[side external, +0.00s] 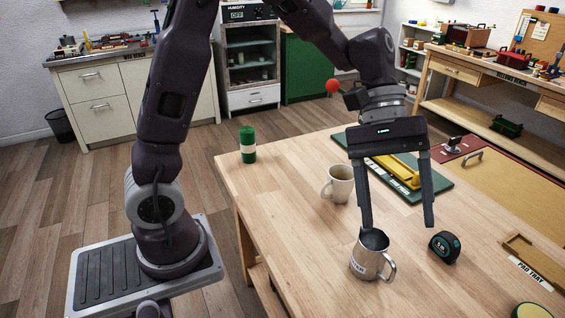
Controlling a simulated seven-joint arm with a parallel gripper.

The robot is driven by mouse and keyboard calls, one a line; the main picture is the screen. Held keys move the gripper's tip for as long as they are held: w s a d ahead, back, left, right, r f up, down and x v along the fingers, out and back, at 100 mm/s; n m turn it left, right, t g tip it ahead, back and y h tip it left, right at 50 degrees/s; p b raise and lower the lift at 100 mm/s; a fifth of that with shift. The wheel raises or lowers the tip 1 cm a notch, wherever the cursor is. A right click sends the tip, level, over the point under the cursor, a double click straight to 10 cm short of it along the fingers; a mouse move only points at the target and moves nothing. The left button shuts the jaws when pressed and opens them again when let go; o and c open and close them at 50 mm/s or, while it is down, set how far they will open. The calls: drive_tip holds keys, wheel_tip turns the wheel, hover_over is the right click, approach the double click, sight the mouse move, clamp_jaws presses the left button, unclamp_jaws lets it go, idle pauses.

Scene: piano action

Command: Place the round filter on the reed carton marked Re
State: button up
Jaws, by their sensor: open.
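My gripper (398,226) is open and points down over the table, with nothing visible between its fingers. Its left fingertip is at the rim of a steel mug (367,262); I cannot tell whether it is inside, behind or touching. A round dark thing with a yellowish edge (533,311) is cut off at the bottom right; I cannot tell whether it is the round filter. I cannot make out a reed carton marked Re.
A cream mug (340,186) stands behind the steel one. A green can (248,145) stands at the table's far left corner. A tape measure (445,246) and the pad tray (528,262) are at right. A green board (431,190) with yellow parts lies behind the gripper.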

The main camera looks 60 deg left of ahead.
drive_tip(key=s+a+r+m+t+y, duration=0.4)
drive_tip(key=s+a+m+t+y, duration=0.3)
drive_tip(key=s+a, duration=0.6)
drive_tip(key=s, duration=0.4)
drive_tip(key=shift+a+r, duration=0.2)
